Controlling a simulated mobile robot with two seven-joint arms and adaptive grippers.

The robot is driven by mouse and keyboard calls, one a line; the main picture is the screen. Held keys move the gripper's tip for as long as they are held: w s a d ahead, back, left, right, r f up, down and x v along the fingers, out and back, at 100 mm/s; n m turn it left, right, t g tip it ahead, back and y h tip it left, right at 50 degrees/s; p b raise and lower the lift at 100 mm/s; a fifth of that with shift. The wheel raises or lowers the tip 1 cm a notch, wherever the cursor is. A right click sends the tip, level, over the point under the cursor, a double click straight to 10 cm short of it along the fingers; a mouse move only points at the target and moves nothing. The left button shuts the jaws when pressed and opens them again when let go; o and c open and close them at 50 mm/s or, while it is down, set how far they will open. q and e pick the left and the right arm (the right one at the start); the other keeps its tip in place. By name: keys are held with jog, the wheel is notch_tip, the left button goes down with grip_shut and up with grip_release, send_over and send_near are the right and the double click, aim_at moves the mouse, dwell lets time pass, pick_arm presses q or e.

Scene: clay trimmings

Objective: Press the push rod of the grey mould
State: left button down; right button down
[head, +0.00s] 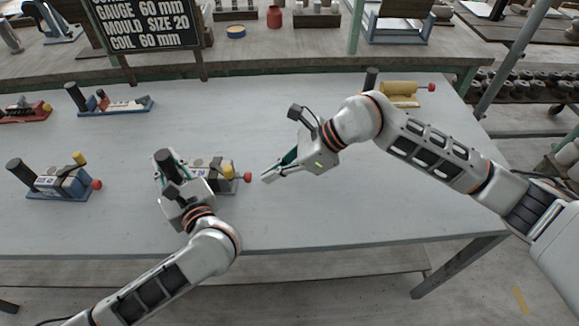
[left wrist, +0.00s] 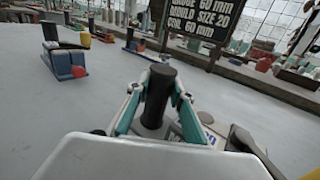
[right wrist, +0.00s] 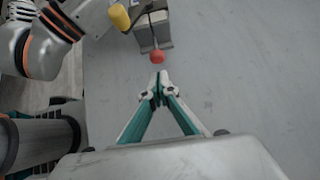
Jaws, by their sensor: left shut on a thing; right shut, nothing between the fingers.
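The grey mould (head: 222,186) sits on the table in the middle of the head view, partly hidden by my left arm. It has a yellow knob (head: 229,171) and a push rod ending in a red ball (head: 248,177) on its right side. My left gripper (left wrist: 158,92) is shut on the mould's upright black post (left wrist: 160,82). My right gripper (head: 266,178) is shut and empty. Its tips are just right of the red ball, with a small gap. In the right wrist view the red ball (right wrist: 157,56) lies straight ahead of the fingertips (right wrist: 160,80).
A blue mould (head: 60,182) stands at the left. Another blue-based mould (head: 115,104), a red one (head: 22,112) and a yellow one (head: 398,90) stand farther back. A dark sign (head: 146,22) stands at the back. The table (head: 370,200) is clear to the right.

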aim_at(248, 175)
jog(key=shift+w+a, duration=0.1)
jog(key=shift+a, duration=0.9)
jog(key=shift+w+a, duration=0.1)
jog(key=shift+a, duration=1.35)
pick_arm(q)
jog(key=shift+d, duration=0.1)
pick_arm(e)
jog(key=shift+d, duration=0.55)
jog(key=d, duration=0.3)
jog(key=shift+d, duration=0.15)
jog(key=v, duration=0.9)
jog(key=shift+d+r, duration=0.25)
jog(key=shift+r, duration=0.05)
